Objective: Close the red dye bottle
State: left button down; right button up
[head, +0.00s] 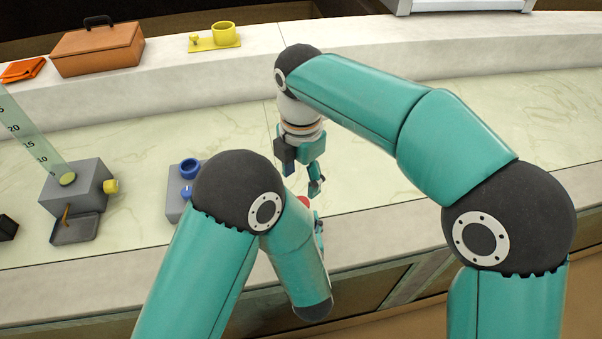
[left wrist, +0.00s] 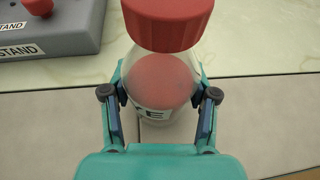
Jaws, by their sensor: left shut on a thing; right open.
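The dye bottle (left wrist: 158,85) is clear with red contents and a partly visible label. My left gripper (left wrist: 160,108) is shut around its body in the left wrist view. A ribbed red cap (left wrist: 168,24) is at the top of the bottle, over the neck; I cannot tell whether it is fully seated. In the head view a bit of red, likely this cap (head: 304,201), shows just below my right gripper (head: 301,177). The right gripper is open, pointing down, and appears empty. My left gripper is mostly hidden behind my left arm there, with a sliver (head: 318,226) visible.
A grey stand (left wrist: 70,32) with a red knob is beyond the bottle at left. A grey stand with blue parts (head: 174,205) and a grey block (head: 74,185) sit on the counter left. A brown box (head: 97,50) and yellow holder (head: 214,41) are on the rear ledge. Counter right is clear.

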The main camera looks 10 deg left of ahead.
jog(key=shift+r+n, duration=0.1)
jog(key=shift+n, duration=1.3)
jog(key=shift+f, duration=4.05)
